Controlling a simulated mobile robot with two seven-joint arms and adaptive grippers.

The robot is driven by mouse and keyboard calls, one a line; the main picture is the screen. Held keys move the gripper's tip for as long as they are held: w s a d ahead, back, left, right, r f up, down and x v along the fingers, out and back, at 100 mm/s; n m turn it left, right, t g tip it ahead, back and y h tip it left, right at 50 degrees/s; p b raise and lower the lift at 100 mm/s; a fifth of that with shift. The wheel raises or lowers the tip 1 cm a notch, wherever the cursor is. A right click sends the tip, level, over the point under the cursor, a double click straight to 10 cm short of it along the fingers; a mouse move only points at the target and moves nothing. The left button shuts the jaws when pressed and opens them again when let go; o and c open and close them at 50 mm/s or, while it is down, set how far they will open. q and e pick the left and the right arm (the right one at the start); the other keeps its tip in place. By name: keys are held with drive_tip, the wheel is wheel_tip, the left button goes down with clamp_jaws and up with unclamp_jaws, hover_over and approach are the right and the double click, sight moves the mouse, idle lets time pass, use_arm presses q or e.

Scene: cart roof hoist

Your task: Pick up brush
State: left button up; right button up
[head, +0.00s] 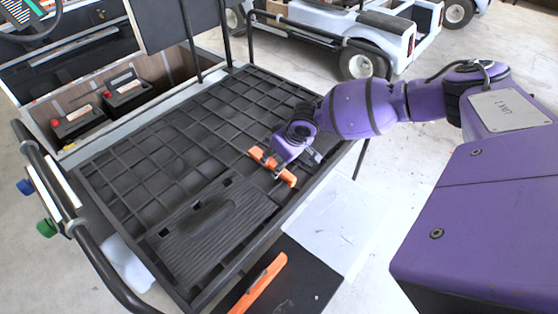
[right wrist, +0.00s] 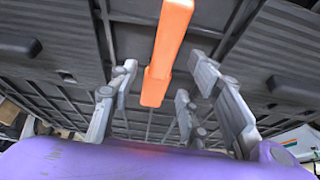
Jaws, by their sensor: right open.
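An orange bar-shaped thing, which I take to be the brush (head: 286,177), lies on the black gridded deck of the cart (head: 130,165). Its bristles cannot be made out. My right gripper (head: 296,164) is over it, with its fingers open. In the right wrist view, the orange bar (right wrist: 166,55) runs lengthwise between the spread fingers of the right gripper (right wrist: 160,78). I cannot tell whether any finger touches it. Part of the bar is hidden by the gripper in the head view. My left gripper is not in view.
A second orange bar (head: 260,284) lies on a dark surface beside the cart. A ribbed black panel (head: 212,229) covers the deck's near part. Batteries (head: 125,92) sit in a bay at the left. Black rails (head: 75,225) edge the cart. Another cart (head: 392,45) stands behind.

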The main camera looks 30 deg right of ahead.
drive_tip(key=x, duration=0.2)
drive_tip(key=shift+w+a+f, duration=0.1)
drive_tip(key=shift+w+f, duration=0.15)
drive_tip(key=c, duration=1)
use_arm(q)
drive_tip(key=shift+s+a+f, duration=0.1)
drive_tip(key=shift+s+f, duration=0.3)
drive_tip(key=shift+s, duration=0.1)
use_arm(e)
drive_tip(key=shift+c, duration=0.2)
drive_tip(key=shift+r, duration=0.1)
drive_tip(key=shift+r, duration=0.45)
wheel_tip(320, 180, up, 3)
drive_tip(key=shift+f, duration=0.2)
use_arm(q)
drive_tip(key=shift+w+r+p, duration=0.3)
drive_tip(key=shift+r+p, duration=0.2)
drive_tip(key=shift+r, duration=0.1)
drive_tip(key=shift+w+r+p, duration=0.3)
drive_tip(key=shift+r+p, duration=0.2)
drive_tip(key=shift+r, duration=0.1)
use_arm(e)
drive_tip(key=s+d+r, duration=0.2)
drive_tip(key=s+r, duration=0.7)
drive_tip(key=s, duration=0.5)
